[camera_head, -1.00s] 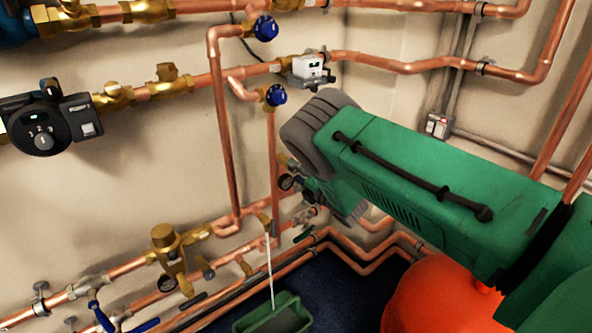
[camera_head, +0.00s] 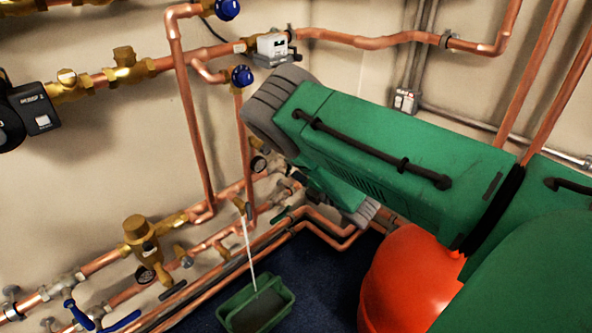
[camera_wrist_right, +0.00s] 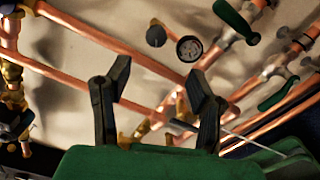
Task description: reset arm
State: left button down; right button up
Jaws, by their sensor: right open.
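My right arm comes in from the right in the head view, green with a dark bar along its top. Its forearm hides most of the right gripper there. In the right wrist view my right gripper (camera_wrist_right: 158,88) shows two dark fingers spread apart with nothing between them. Copper pipes (camera_wrist_right: 110,42) and a round gauge (camera_wrist_right: 189,48) lie beyond the fingertips. My left gripper is not in either view.
Copper pipes (camera_head: 190,110) with blue-capped valves (camera_head: 242,75) run along the wall, close to my right arm. A white stream falls from a fitting into a green bin (camera_head: 256,304) on the dark floor. A red rounded vessel (camera_head: 410,290) stands under the arm.

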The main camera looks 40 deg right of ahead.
jog(key=shift+s, duration=0.3)
dwell(0.4)
jog(key=s+a+f+m+g+h+p, duration=0.2)
jog(key=s+a+f+m+g, duration=0.1)
jog(key=s+f+m+g, duration=0.4)
jog(key=s+a+f+m+g+h+p, duration=0.1)
jog(key=s+a+f+m+g, duration=0.3)
jog(key=s+m, duration=0.5)
jog(key=s+a+m+g, duration=0.3)
jog(key=s+a, duration=0.1)
jog(key=s, duration=0.5)
jog(key=s+a+m+g+y+p, duration=0.1)
jog(key=s+a+m+g, duration=0.2)
jog(key=s, duration=0.7)
jog(key=shift+a+f, duration=0.15)
jog(key=shift+a, duration=0.85)
